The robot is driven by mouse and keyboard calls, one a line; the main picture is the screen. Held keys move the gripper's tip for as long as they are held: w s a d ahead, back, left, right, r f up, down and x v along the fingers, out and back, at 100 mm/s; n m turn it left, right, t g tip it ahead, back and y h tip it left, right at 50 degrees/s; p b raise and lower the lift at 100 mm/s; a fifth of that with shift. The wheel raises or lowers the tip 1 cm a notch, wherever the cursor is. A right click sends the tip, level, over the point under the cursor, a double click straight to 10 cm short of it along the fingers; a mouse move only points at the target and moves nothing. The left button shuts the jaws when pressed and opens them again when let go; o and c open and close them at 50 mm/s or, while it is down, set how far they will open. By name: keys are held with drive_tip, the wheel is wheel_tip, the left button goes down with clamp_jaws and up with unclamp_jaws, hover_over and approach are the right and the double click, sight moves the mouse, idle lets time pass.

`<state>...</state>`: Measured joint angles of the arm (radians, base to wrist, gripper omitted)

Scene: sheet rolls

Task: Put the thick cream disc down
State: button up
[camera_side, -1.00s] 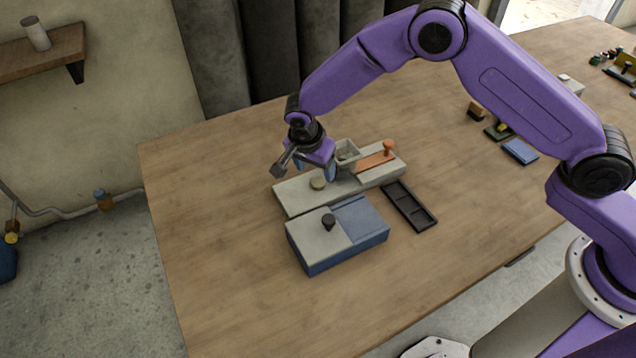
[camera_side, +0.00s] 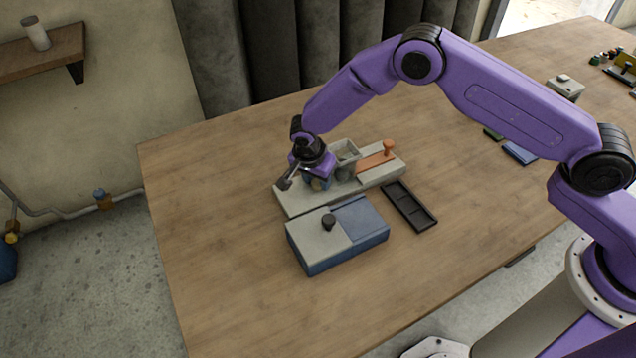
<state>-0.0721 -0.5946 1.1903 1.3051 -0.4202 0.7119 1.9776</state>
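I cannot tell whether the disc rests on the plate.
A grey open-topped hopper (camera_side: 346,158) and an orange slide with a knob (camera_side: 377,160) stand right of my gripper. A blue and grey box with a black knob (camera_side: 329,222) sits in front. A black tray (camera_side: 410,206) lies to the right. The table's left side is clear.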

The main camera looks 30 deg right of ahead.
sight(317, 183)
drive_tip(key=c, duration=0.3)
drive_tip(key=shift+r, duration=0.15)
drive_tip(key=shift+r, duration=8.9)
drive_tip(key=s+d+n, duration=0.3)
drive_tip(key=d, duration=0.5)
drive_tip(key=s+d+r+n+t+y, duration=0.1)
drive_tip(key=s+d+n, duration=0.3)
drive_tip(key=d, duration=0.5)
drive_tip(key=s+d+r+n+y, duration=0.1)
drive_tip(key=s+d+n, duration=0.2)
drive_tip(key=d, duration=0.5)
drive_tip(key=shift+s+d+r+n+t, duration=0.15)
drive_tip(key=shift+s+r+n+t, duration=0.15)
drive_tip(key=shift+n, duration=0.3)
